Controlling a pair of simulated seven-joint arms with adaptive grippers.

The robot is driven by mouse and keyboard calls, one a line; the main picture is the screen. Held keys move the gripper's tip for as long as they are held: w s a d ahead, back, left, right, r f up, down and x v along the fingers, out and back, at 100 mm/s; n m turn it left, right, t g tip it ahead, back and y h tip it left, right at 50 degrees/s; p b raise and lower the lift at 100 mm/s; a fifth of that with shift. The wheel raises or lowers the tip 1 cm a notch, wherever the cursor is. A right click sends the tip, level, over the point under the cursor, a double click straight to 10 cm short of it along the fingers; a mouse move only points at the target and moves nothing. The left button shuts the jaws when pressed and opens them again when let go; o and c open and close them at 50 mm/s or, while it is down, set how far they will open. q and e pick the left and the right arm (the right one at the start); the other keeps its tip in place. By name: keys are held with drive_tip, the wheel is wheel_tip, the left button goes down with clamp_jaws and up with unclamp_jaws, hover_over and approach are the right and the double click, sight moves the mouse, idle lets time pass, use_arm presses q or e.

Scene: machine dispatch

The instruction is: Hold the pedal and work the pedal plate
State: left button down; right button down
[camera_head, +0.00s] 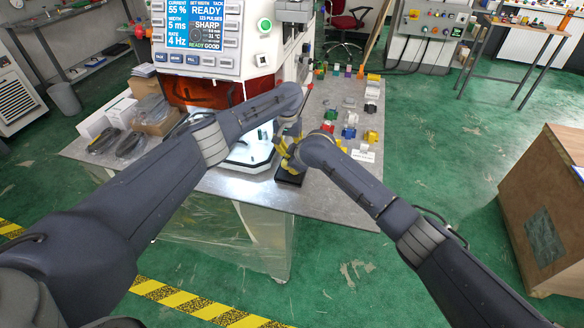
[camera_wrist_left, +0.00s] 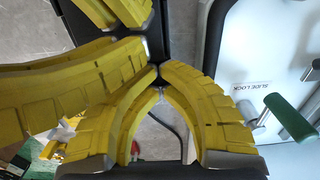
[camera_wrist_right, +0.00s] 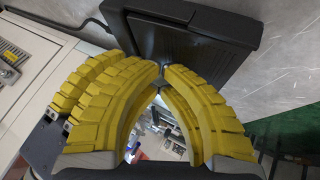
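The black foot pedal (camera_head: 289,177) sits at the front edge of the grey table. In the right wrist view its ribbed black plate (camera_wrist_right: 185,50) lies just beyond my fingertips. My right gripper (camera_head: 288,163) is over the pedal, its yellow fingertips (camera_wrist_right: 162,70) together at the plate's near edge; whether they touch it is unclear. My left gripper (camera_wrist_left: 158,76) is beside the right one, its fingertips also together, with nothing seen between them. The two grippers' yellow fingers crowd close and partly hide each other and the pedal.
A machine with a lit screen (camera_head: 203,30) stands behind the pedal. A green-handled lever (camera_wrist_left: 290,117) by a SLIDE LOCK label is close to my left gripper. Small coloured parts (camera_head: 349,132) lie to the right; cables and boxes (camera_head: 152,115) lie to the left.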

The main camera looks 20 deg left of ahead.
use_arm(q)
drive_tip(key=shift+s+a+f, duration=0.1)
drive_tip(key=shift+s+f, duration=0.1)
drive_tip(key=shift+f, duration=0.1)
use_arm(e)
drive_tip(key=shift+d, duration=0.1)
drive_tip(key=shift+w+r, duration=0.15)
drive_tip(key=shift+r, duration=0.9)
drive_tip(key=shift+r, duration=0.15)
drive_tip(key=shift+w+r, duration=0.15)
drive_tip(key=shift+r, duration=1.05)
drive_tip(key=shift+w+r, duration=0.15)
drive_tip(key=shift+r, duration=1.05)
use_arm(q)
drive_tip(key=shift+r, duration=0.15)
drive_tip(key=shift+w+r, duration=0.2)
drive_tip(key=shift+r, duration=3.35)
